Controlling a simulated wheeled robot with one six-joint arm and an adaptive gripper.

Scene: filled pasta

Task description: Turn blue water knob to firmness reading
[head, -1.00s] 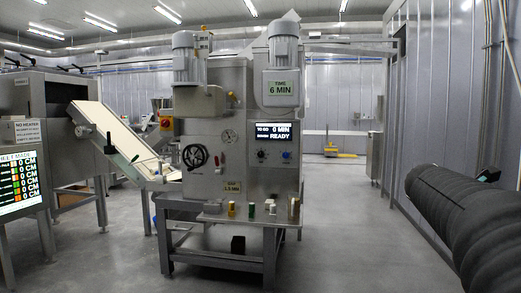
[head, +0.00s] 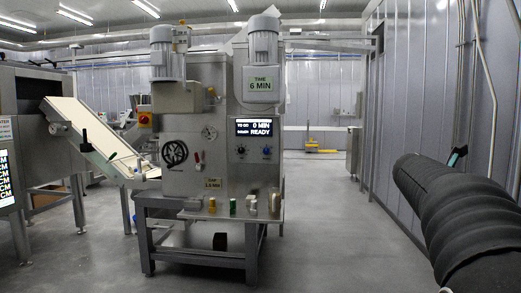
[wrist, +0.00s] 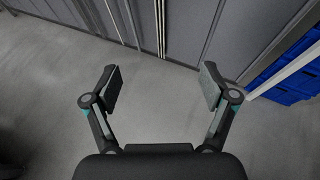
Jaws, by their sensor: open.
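A steel pasta machine (head: 218,120) stands ahead in the head view. On its front panel, below a lit display (head: 254,128) with a "0 MIN" line and "READY", sit two small knobs. The right one is the blue knob (head: 266,150); the left one is a dark knob (head: 241,150). The knob markings are too small to read. My gripper (wrist: 158,88) shows in the wrist view, open and empty above the grey floor, far from the machine.
A conveyor (head: 92,137) slopes down to the machine's left side. Several small cylinders stand on the machine's front shelf (head: 190,214). The floor (head: 330,240) ahead and right is clear up to the wall. Blue crates (wrist: 287,80) are at the right in the wrist view.

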